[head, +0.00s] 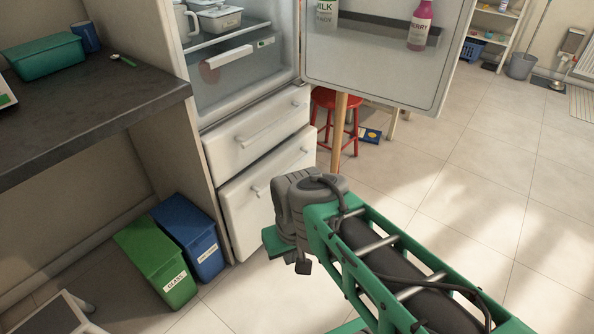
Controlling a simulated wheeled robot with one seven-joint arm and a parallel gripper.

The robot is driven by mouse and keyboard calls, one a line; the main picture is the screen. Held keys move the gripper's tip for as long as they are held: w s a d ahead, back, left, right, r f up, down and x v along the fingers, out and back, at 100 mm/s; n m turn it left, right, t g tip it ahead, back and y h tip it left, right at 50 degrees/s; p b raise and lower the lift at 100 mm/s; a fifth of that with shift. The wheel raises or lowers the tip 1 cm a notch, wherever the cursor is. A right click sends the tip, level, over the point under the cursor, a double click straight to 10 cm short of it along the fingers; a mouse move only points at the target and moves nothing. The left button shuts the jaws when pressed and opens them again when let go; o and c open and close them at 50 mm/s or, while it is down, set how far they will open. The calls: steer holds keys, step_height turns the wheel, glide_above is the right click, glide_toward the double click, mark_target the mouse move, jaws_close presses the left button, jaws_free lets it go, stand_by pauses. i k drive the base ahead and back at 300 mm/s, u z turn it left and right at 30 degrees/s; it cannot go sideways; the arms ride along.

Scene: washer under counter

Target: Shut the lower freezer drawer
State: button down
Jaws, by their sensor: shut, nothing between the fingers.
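The lower freezer drawer (240,211) is a white front with a bar handle at the bottom of the fridge, in the middle of the head view. A dark gap shows along its top edge, and it stands out a little from the body. The upper freezer drawer (250,132) above it looks flush. My gripper (282,250) is shut and empty, low in front of the lower drawer's right part. My wrist hides that drawer's lower right corner. I cannot tell whether the gripper touches the drawer.
The fridge door (375,75) hangs wide open to the right above the drawers, with bottles in its shelf. A green bin (155,262) and a blue bin (188,232) stand left of the drawer. A red stool (353,128) is behind the door.

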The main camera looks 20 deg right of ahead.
mark_target(245, 203)
steer(key=u, duration=0.3)
steer(key=i, duration=1.2)
